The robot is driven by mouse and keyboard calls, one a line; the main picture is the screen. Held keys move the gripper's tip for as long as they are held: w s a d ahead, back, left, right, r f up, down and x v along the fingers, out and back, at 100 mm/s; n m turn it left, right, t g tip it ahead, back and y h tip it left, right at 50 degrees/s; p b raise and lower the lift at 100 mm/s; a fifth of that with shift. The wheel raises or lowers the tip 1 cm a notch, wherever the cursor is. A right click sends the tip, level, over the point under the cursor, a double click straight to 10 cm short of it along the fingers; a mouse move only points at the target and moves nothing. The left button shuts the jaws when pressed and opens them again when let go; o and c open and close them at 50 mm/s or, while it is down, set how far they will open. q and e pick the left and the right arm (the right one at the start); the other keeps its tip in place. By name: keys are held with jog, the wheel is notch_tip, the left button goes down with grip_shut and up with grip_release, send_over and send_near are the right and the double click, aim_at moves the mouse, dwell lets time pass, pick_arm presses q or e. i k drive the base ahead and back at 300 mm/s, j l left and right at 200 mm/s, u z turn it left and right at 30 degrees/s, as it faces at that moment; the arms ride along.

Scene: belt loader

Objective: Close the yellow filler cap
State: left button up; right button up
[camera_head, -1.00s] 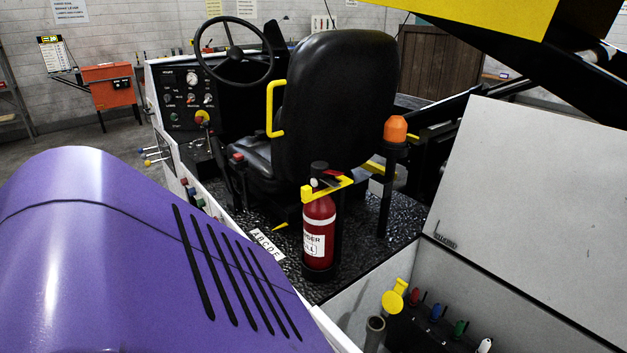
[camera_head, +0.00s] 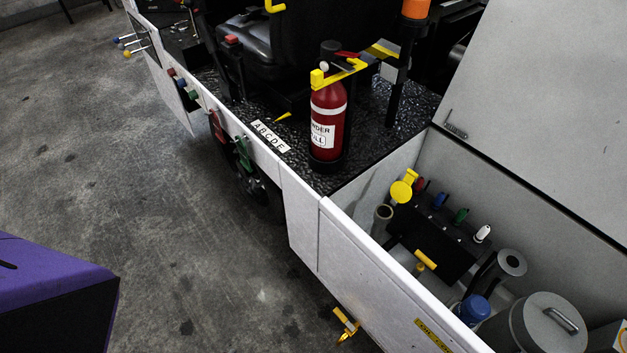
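The yellow filler cap (camera_head: 401,191) stands raised and tilted inside the open side compartment. It is beside the open mouth of a grey filler pipe (camera_head: 384,213), and the mouth is uncovered. A yellow piece joins the cap at its upper right. Neither of my grippers shows in the head view, and nothing touches the cap.
The compartment's grey lid (camera_head: 545,110) is up at the right, and its white front wall (camera_head: 370,265) stands before the pipe. Near the cap are coloured plugs (camera_head: 461,215), a yellow T-handle (camera_head: 425,260) and a fire extinguisher (camera_head: 327,125). Concrete floor (camera_head: 150,230) is open at left.

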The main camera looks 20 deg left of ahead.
aim_at(401, 191)
jog(key=k+l+u, duration=0.35)
jog(key=l, duration=0.15)
jog(key=k+l+u, duration=0.2)
jog(key=l+u, duration=0.2)
jog(key=i, duration=0.45)
